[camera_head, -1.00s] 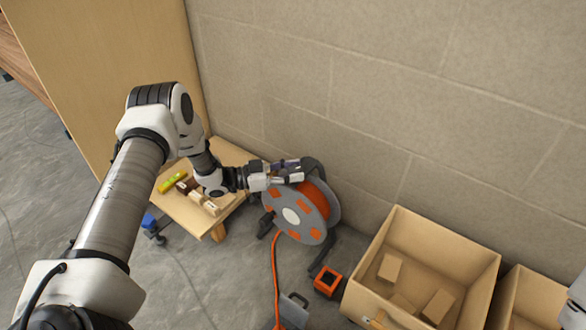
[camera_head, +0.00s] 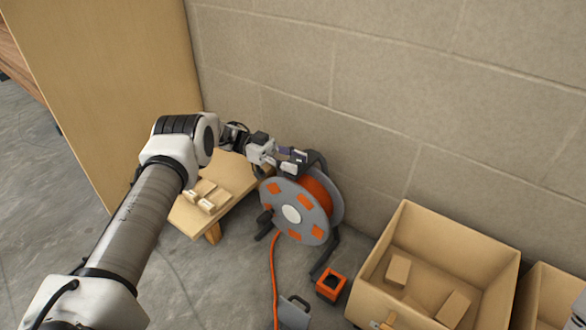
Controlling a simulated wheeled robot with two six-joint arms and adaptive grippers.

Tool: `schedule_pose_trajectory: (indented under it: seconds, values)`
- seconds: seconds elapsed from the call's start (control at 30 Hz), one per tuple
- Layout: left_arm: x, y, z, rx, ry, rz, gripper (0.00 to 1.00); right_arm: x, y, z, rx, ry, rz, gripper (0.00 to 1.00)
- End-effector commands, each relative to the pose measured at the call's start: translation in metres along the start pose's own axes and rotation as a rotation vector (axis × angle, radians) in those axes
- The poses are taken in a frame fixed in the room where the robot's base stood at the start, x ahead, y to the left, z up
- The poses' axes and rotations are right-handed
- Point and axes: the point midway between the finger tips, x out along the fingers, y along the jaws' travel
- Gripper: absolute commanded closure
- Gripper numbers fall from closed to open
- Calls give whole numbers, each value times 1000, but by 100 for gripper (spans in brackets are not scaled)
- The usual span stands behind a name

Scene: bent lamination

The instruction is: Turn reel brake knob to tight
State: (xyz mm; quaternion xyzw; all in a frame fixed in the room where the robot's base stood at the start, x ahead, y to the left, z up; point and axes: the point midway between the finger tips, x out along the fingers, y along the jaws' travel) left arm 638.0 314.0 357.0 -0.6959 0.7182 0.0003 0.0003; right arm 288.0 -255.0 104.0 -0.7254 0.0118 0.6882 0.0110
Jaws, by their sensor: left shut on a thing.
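The cable reel (camera_head: 308,207) stands on the floor against the block wall, with a grey disc, orange patches, an orange drum and a black frame. My left gripper (camera_head: 297,161) is at the upper rim of the reel, by the top of the black frame. It is shut on a small part there, which I take to be the brake knob. The fingers hide that part, so its shape and setting cannot be read. An orange cable (camera_head: 273,275) runs down from the reel.
A low wooden stool (camera_head: 237,176) with small wood blocks stands left of the reel. An orange-black box (camera_head: 330,286) and a grey case (camera_head: 294,313) lie in front.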

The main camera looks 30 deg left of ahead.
Motion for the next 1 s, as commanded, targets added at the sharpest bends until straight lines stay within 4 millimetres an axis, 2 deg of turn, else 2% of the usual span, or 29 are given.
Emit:
schedule_pose_trajectory:
  seconds: [0.5,0.53,0.6,0.87,1.0]
  values:
    - [1,0,0,-1,2,24,94,5,0,-2,-3,5,0,33]
    - [1,0,0,-1,2,24,52,5,0,-2,-3,5,0,33]
    - [1,0,0,-1,1,24,33,4,0,-1,-3,5,0,33]
    - [0,0,0,0,1,23,33,5,0,-1,-3,4,0,33]
    - [0,-1,-11,3,2,22,33,4,0,-1,-3,4,0,33]
